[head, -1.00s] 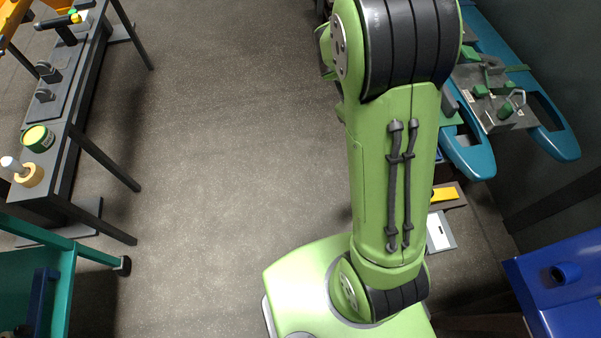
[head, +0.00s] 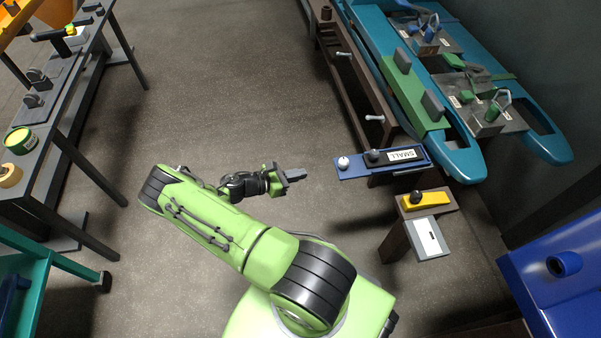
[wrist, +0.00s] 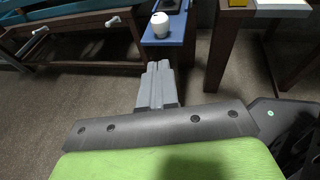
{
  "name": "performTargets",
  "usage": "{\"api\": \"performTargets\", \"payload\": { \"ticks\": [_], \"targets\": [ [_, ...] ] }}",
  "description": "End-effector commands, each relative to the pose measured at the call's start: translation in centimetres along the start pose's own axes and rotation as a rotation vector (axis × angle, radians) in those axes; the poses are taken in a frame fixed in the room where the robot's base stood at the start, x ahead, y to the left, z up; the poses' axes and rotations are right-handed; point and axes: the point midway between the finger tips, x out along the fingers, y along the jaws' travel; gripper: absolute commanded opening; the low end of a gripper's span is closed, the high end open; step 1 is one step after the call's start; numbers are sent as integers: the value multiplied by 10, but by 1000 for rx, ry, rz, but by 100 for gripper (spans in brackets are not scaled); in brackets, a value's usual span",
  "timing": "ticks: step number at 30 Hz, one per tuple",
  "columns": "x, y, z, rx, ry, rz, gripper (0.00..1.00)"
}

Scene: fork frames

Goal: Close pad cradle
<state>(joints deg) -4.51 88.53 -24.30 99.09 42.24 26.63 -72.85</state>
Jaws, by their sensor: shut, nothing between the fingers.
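No part is labelled as the pad cradle, and I cannot tell for certain which it is. A green cradle-like plate (head: 412,88) with two dark grey pads lies along the teal frame at the upper right. A blue board (head: 350,163) with a white knob (head: 343,162), a dark knob and a black "SMALL" plate (head: 403,155) projects from the brown bench. My gripper (head: 303,174) is shut and empty, over the floor left of the blue board. In the wrist view my closed fingers (wrist: 158,68) point toward the board's near end, with the white knob (wrist: 160,24) beyond them.
A brown stand (head: 398,243) holds a yellow block with a black knob (head: 414,199) and a white-plated box. The teal fork frames (head: 462,163) carry grey clamp blocks. A dark bench (head: 50,155) stands at left, a blue case (head: 562,290) at lower right. Open floor lies between.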

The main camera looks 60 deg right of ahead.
Motion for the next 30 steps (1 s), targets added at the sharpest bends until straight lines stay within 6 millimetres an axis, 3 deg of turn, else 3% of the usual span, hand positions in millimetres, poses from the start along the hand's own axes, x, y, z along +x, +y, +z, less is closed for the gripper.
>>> {"api": "performTargets", "payload": {
  "ticks": [9, 15, 20, 30],
  "targets": [
    [73, -2, -3, 1, 1, -6, 0],
    [105, -2, 6, 2, 2, -5, 0],
    [115, -1, 10, 1, 2, -3, 0],
    [115, -2, 11, 1, 2, -2, 0]
  ]
}}
